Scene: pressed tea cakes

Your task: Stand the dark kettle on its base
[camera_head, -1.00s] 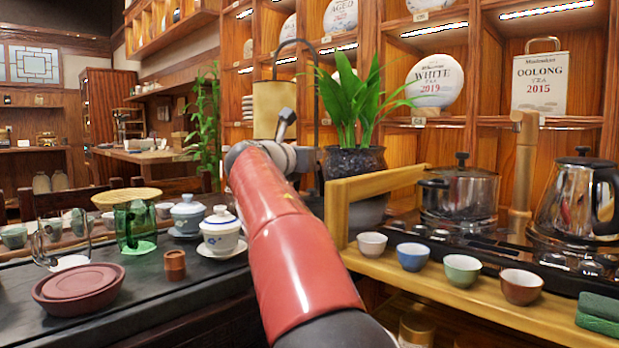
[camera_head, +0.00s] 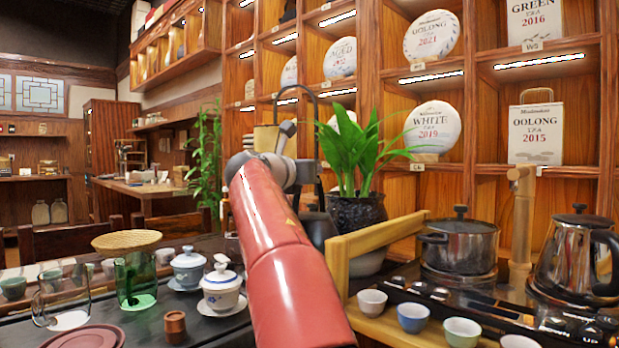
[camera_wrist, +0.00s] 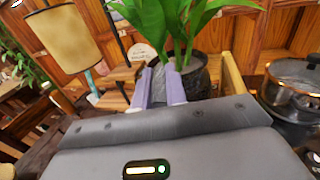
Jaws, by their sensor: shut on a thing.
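My gripper (camera_wrist: 158,76) shows in the wrist view as two pale purple fingers close together, pointing towards the potted plant. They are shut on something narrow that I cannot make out. In the head view my red arm hides most of the gripper. A shiny dark-grey kettle (camera_head: 572,250) with a black handle and lid knob stands upright at the far right, on a round base (camera_head: 548,297) on the tea counter. My gripper is well to its left and apart from it. I see no other kettle clearly.
A leafy plant in a dark pot (camera_head: 356,214) stands beyond the gripper. A lidded pot (camera_head: 460,247), a wooden post (camera_head: 521,225) and several small cups (camera_head: 413,317) stand near the kettle. A wooden rail (camera_head: 375,238) edges the counter. Lidded bowls (camera_head: 222,290) and a green glass (camera_head: 136,280) are left.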

